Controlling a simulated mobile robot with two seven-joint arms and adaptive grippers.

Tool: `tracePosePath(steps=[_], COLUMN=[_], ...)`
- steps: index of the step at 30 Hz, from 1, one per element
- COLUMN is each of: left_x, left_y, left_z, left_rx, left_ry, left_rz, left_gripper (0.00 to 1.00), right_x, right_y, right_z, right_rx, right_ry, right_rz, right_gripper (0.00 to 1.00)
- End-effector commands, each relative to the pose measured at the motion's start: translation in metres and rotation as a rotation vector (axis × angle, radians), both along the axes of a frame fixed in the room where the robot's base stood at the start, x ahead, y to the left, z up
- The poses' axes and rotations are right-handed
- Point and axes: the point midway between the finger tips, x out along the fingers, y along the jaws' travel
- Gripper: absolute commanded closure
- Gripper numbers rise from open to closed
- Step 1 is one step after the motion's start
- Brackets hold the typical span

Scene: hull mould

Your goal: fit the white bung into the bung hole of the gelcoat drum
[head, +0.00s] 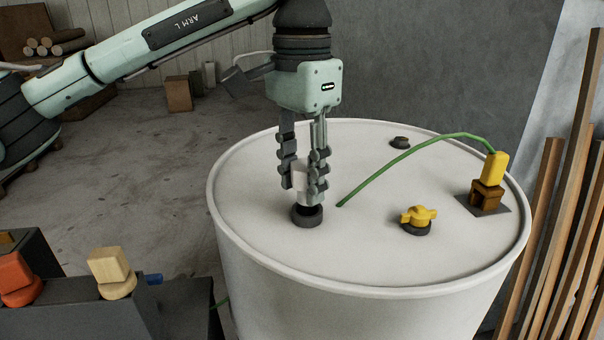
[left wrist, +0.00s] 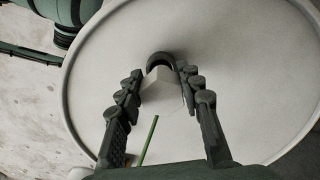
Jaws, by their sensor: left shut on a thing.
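The gelcoat drum (head: 350,250) is a large white drum, its lid filling the middle of the head view. A dark raised ring around the bung hole (head: 307,216) is on the lid's left part. My left gripper (head: 303,185) points down above this ring and is shut on the white bung (head: 299,182). In the left wrist view the white bung (left wrist: 162,92) sits between the fingers, with the dark ring (left wrist: 160,58) partly hidden behind it. The bung's lower end is over or at the ring; I cannot tell whether it is inside. My right gripper is not in view.
On the lid are a yellow wing-shaped cap (head: 419,217), a small dark cap (head: 400,142) and a yellow plug (head: 495,167) with a green cable (head: 410,150). Timber planks (head: 560,240) lean at the right. A dark bench with an orange piece (head: 15,275) and a pale wooden piece (head: 109,266) is lower left.

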Motion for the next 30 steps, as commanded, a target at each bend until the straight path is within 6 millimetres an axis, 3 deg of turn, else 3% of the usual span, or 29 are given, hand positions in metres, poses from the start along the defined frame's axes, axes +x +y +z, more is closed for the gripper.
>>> tracePosePath(steps=[11,23,24,30], left_x=[0.0,0.0,0.0,0.0], left_y=[0.0,0.0,0.0,0.0], left_z=[-0.003,-0.031,-0.031,-0.029], left_rx=[0.0,0.0,-0.001,0.001], left_ry=[0.0,0.001,0.001,0.001], left_rz=[0.0,0.0,0.0,0.0], left_gripper=[0.93,0.93,0.63,0.4], right_x=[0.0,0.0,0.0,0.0], right_y=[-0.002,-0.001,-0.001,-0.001], right_z=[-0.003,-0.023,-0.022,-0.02], right_rx=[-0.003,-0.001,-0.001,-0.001], right_ry=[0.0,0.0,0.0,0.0], right_rz=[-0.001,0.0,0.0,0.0], right_gripper=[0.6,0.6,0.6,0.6])
